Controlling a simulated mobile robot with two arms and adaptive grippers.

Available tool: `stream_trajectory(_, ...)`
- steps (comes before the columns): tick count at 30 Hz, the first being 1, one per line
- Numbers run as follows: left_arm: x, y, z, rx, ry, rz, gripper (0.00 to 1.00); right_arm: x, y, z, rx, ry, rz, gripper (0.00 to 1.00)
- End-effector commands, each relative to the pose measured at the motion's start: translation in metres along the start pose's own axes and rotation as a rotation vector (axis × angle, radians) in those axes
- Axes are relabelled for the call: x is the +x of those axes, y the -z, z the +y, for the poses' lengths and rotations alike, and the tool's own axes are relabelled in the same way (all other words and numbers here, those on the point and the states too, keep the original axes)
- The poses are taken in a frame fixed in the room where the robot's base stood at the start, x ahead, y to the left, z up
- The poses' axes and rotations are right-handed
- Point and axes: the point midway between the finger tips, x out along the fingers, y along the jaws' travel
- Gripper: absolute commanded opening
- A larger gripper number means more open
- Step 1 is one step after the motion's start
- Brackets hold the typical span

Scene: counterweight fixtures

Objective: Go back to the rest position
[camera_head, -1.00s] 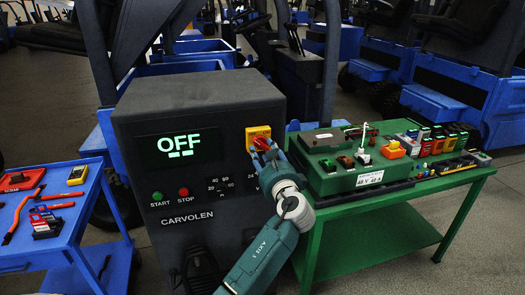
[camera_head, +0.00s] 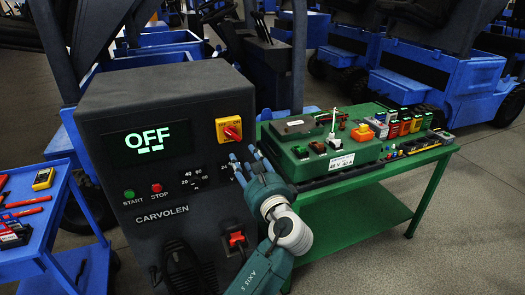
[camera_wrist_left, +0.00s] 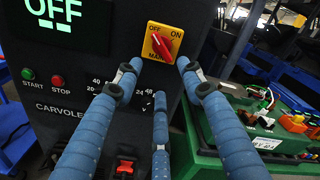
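My left gripper (camera_head: 243,165) has blue fingers and is in front of the dark Carvolen cabinet (camera_head: 130,90), just below the yellow main switch plate (camera_head: 222,126). In the left wrist view its fingers (camera_wrist_left: 158,78) are spread with nothing between them. The red switch handle (camera_head: 233,133) is free of the fingers; it shows beyond the fingertips in the left wrist view (camera_wrist_left: 161,46), slanted, with its upper end on the OFF side. The display (camera_head: 150,141) reads OFF in green. My right gripper is in neither view.
A green table (camera_head: 405,155) with a green battery box (camera_head: 330,160) and several coloured modules stands close to the right of my left arm. A red connector (camera_head: 237,239) sits low on the cabinet. A blue tool cart (camera_head: 50,220) is at the left; forklifts stand behind.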

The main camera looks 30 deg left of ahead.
Motion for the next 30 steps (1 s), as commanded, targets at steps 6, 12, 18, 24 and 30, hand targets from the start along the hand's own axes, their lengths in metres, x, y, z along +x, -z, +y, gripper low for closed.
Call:
stream_trajectory(6,0.001,0.004,0.002,0.000,0.000,0.009,0.40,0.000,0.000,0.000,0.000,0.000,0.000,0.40)
stream_trajectory(12,0.000,0.078,0.043,-0.019,-0.024,0.161,0.40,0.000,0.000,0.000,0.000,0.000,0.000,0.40)
stream_trajectory(18,-0.025,0.195,0.138,-0.107,-0.139,0.418,0.40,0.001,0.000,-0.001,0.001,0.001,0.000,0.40)
stream_trajectory(24,-0.078,0.282,0.255,-0.239,-0.344,0.623,0.40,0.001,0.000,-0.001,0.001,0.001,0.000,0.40)
stream_trajectory(30,-0.151,0.332,0.381,-0.402,-0.619,0.740,0.40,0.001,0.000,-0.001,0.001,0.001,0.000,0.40)
